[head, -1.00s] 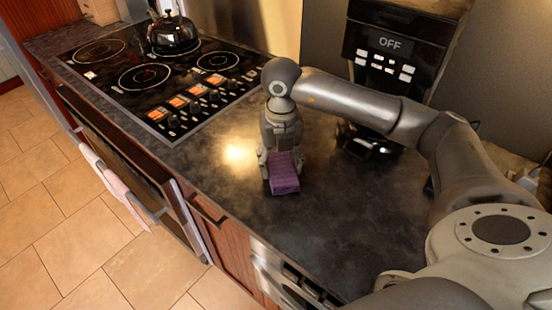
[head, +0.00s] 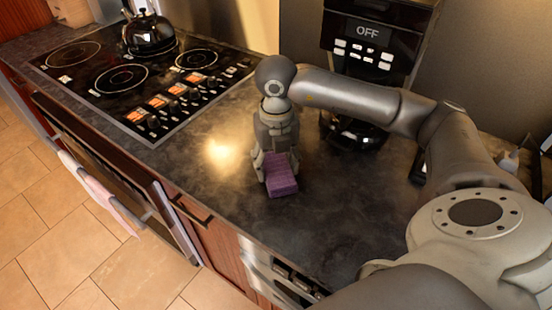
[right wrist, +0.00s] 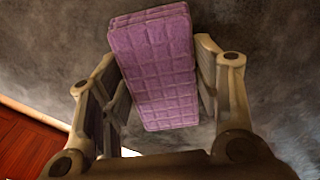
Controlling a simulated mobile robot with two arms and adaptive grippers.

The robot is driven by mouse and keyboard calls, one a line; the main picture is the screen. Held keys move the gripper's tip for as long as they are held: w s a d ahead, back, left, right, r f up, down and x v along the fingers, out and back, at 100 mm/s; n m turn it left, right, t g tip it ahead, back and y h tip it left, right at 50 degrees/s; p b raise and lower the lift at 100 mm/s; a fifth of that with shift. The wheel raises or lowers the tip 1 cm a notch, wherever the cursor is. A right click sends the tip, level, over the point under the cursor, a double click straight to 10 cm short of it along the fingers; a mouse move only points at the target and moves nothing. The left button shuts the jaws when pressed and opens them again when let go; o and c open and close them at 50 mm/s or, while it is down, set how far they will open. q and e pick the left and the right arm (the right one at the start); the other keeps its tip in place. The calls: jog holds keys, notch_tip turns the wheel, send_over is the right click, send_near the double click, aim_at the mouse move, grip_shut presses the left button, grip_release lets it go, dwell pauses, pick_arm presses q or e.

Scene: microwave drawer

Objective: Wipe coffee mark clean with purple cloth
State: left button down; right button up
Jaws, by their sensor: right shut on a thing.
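The purple cloth (head: 281,177) is a thick, folded, quilted block on the dark countertop. My right gripper (head: 266,172) points down and is shut on it. In the right wrist view the cloth (right wrist: 157,70) stands between the two fingers of the right gripper (right wrist: 160,95). Whether the cloth presses on the counter or hovers just above it I cannot tell. I cannot make out a distinct coffee mark on the mottled counter; the cloth and gripper hide part of the surface. My left gripper is not in view.
The dark countertop (head: 230,190) is clear around the cloth. A cooktop (head: 130,85) with a kettle (head: 150,35) is at the left. A coffee machine (head: 365,60) marked OFF stands behind. The counter's front edge drops to drawers and an oven with a towel (head: 100,193).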

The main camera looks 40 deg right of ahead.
aim_at(243, 155)
jog(key=shift+w+a+b, duration=0.15)
jog(key=shift+w+a, duration=0.45)
jog(key=shift+w, duration=1)
jog(key=shift+w+a+b, duration=0.1)
jog(key=shift+w+a, duration=0.45)
jog(key=shift+w, duration=1.05)
jog(key=shift+w+a+b, duration=0.15)
jog(key=shift+w+a, duration=0.45)
jog(key=shift+w, duration=1)
notch_tip(243, 155, up, 8)
jog(key=p, duration=0.5)
